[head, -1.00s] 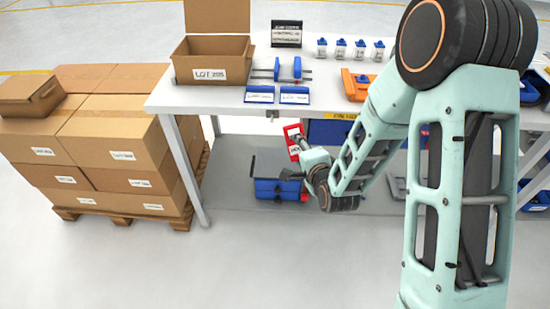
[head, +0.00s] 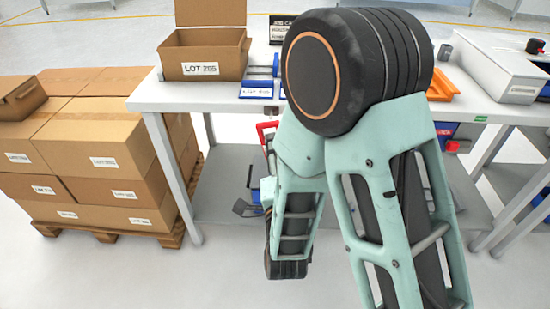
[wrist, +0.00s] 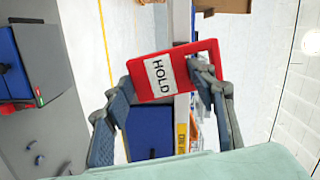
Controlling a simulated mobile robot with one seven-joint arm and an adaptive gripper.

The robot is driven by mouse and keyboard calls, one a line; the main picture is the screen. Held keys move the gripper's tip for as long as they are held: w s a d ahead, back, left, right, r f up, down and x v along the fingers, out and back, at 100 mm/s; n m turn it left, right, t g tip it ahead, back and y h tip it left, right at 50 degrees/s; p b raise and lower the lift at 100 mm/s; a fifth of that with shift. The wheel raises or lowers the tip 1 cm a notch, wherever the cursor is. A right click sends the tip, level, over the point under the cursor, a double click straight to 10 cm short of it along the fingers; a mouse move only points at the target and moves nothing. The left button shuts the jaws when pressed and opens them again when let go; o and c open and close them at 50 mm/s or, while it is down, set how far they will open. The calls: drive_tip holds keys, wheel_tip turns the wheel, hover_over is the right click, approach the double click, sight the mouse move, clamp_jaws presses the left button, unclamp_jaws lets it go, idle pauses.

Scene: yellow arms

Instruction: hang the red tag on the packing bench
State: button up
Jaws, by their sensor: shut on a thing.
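The red tag with a white HOLD label (wrist: 185,77) is in the jaws of my gripper (wrist: 160,80), seen in the wrist view, with a finger at each side. In the head view only a red part of the tag (head: 265,128) shows, just below the bench's front edge; my arm hides most of it and the gripper. The white-topped packing bench (head: 165,97) stands behind my arm. A small dark fitting (head: 270,111) shows at its front edge, close above the tag; its shape is unclear. The wrist view shows the bench edge with a yellow label (wrist: 182,138) behind the tag.
Stacked cartons on a pallet (head: 95,140) stand left of the bench. On the bench are an open LOT box (head: 200,68), blue-edged cards (head: 256,90), an orange part (head: 440,88) and a grey case (head: 500,68). A lower shelf (head: 225,160) runs under the bench. The floor in front is open.

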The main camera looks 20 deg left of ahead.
drive_tip(key=shift+w+a+f+b, duration=0.1)
drive_tip(key=shift+w+b, duration=0.35)
drive_tip(key=shift+b, duration=1.2)
drive_tip(key=shift+w+a+f+b, duration=0.1)
drive_tip(key=shift+w+b, duration=0.35)
drive_tip(key=shift+b, duration=1.15)
drive_tip(key=shift+w+r, duration=0.15)
drive_tip(key=shift+w, duration=0.25)
drive_tip(key=f+x, duration=0.1)
drive_tip(key=x, duration=0.5)
drive_tip(key=shift+w+f, duration=0.15)
drive_tip(key=shift+w, duration=0.25)
drive_tip(key=shift+f, duration=0.15)
drive_tip(key=o, duration=1.2)
drive_tip(key=shift+o, duration=0.2)
drive_tip(key=shift+d, duration=0.1)
